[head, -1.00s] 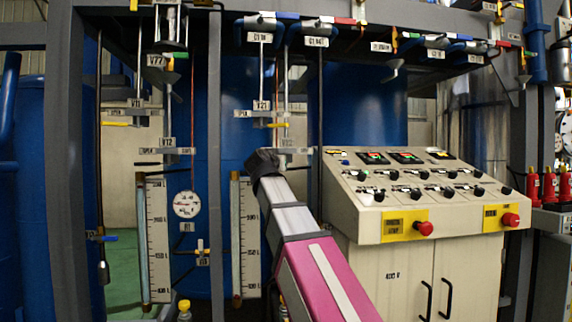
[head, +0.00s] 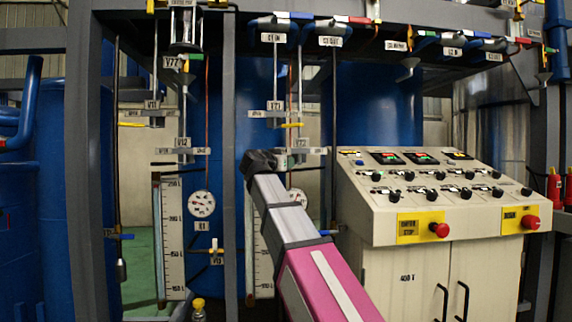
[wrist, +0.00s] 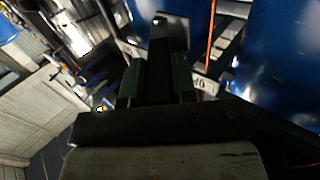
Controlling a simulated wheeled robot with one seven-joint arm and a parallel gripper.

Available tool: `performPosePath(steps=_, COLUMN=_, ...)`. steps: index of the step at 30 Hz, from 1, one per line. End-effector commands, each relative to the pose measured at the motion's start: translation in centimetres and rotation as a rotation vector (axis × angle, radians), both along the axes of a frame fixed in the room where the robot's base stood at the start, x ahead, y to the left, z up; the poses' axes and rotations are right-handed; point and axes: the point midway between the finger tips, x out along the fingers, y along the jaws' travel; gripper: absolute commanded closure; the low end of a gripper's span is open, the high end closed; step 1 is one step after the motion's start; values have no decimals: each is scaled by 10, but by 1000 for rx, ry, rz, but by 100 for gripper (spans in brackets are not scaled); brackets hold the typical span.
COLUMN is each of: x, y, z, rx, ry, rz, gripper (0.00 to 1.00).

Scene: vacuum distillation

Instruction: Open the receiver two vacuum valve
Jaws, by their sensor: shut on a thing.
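My gripper (head: 262,160) is at the end of my arm, in front of the second valve column, just left of a white label plate (head: 308,151). In the wrist view my gripper (wrist: 157,75) has its two green-sided fingers closed around a dark part (wrist: 163,45). Poor light and the gripper body hide what this part is; it may be a valve handle. A white label plate (wrist: 201,84) lies just right of the fingers. In the head view a valve with a yellow handle (head: 292,125) sits above and right of my gripper, its handle level.
The control panel (head: 440,200) with red stop buttons stands to the right. A sight gauge (head: 172,235), a round dial (head: 201,203) and a grey post (head: 229,250) stand to the left. A second dial (head: 297,196) is partly behind my arm.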

Motion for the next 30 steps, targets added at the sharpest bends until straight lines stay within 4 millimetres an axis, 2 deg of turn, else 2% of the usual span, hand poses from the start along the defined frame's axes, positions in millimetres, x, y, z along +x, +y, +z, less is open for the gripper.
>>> performPosePath(steps=2, x=1, y=0, z=0, rx=1, ry=1, rz=1, gripper=100)
performPosePath(steps=3, x=1, y=0, z=0, rx=1, ry=1, rz=1, gripper=62)
performPosePath(steps=4, x=1, y=0, z=0, rx=1, ry=1, rz=1, gripper=52)
performPosePath(steps=5, x=1, y=0, z=0, rx=1, ry=1, rz=1, gripper=49)
performPosePath(steps=13, x=0, y=0, z=0, rx=1, ry=1, rz=1, gripper=49)
performPosePath(steps=17, x=-7, y=5, z=0, rx=0, ry=0, rz=3, gripper=49)
performPosePath(steps=30, x=-65, y=49, z=-1, rx=1, ry=1, rz=4, gripper=49)
